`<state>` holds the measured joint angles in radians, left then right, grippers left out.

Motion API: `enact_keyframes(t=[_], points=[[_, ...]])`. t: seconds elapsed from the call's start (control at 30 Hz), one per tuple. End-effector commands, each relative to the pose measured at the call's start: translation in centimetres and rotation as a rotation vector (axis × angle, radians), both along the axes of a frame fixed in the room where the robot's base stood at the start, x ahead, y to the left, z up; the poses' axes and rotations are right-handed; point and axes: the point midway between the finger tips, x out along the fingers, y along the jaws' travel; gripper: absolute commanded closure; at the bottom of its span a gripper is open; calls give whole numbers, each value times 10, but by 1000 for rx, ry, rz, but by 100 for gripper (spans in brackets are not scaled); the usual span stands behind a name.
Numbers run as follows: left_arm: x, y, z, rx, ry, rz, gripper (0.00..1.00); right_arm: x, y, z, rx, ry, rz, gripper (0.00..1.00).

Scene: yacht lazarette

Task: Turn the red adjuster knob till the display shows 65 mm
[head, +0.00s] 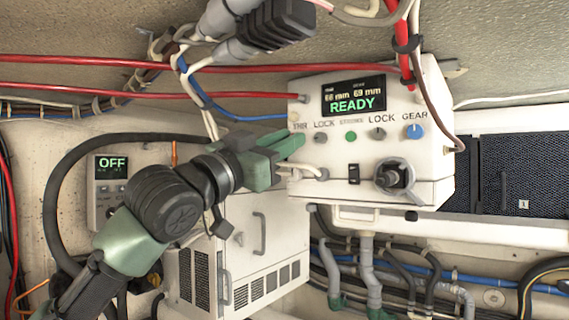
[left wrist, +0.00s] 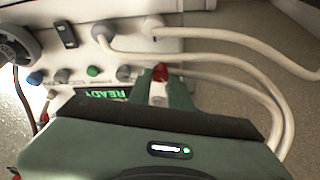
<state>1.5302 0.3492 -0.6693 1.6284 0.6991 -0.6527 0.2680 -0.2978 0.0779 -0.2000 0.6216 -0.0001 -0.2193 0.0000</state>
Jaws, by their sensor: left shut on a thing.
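The white control box (head: 340,175) carries a dark display (head: 353,94) that reads READY in green, with two small values above it. The left value looks like 66 mm, though its last digit is blurred, and the right one looks like 69 mm. The red adjuster knob (left wrist: 160,73) shows between the fingertips in the left wrist view. In the head view my gripper hides it, near the THR label. My left gripper (head: 291,147) is shut on the red knob at the box's left front. My right gripper is in neither view.
Right of the red knob sit a grey lock knob (head: 320,138), a green button (head: 351,136), another grey lock knob (head: 377,134) and a blue gear knob (head: 415,131). A black rotary switch (head: 393,177) is below. White cables (left wrist: 220,75) run close to my gripper.

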Motion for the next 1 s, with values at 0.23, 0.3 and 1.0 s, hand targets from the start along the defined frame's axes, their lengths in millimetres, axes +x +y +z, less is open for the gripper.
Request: enact_keyframes(t=[0.23,0.3,1.0], points=[[1,-3,-7,-124,103,-1,100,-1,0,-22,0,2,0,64],[1,-4,-7,-149,122,-2,100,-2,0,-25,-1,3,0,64],[2,-4,-6,-206,169,0,100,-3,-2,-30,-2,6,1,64]])
